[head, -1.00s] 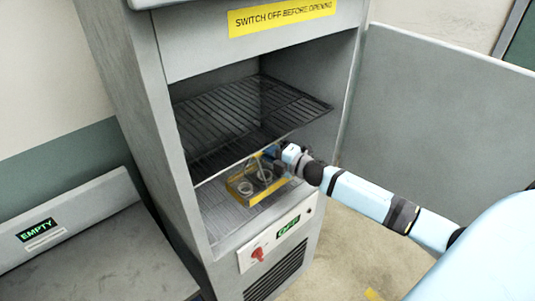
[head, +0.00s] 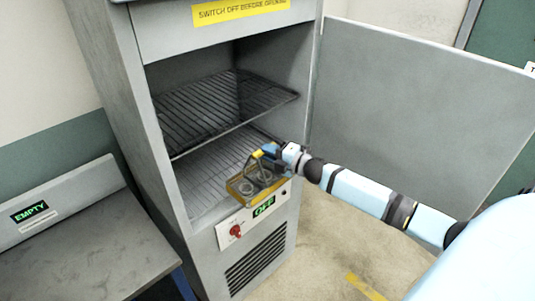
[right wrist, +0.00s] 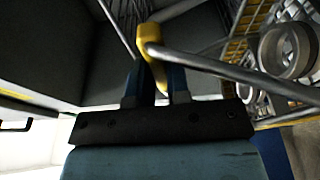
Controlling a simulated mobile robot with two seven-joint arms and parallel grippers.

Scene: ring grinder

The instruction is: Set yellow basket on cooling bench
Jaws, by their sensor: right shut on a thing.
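The yellow basket (head: 243,191) holds grey metal rings and hangs in front of the open oven cabinet, level with its lower rack. My right gripper (head: 268,152) is shut on the basket's handle at its yellow grip. In the right wrist view the fingers (right wrist: 155,85) close around the yellow end of the handle, with a ring (right wrist: 288,50) in the basket at the right. The cooling bench (head: 80,245) is the grey bench at the lower left, with a lit "EMPTY" sign (head: 30,212). My left gripper is not in view.
The oven (head: 120,120) has an upper wire rack (head: 210,105) and a lower rack (head: 210,170), both bare. Its door (head: 400,110) stands open to the right. Below are a red switch (head: 236,231) and an "OFF" display (head: 263,206). The bench top is clear.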

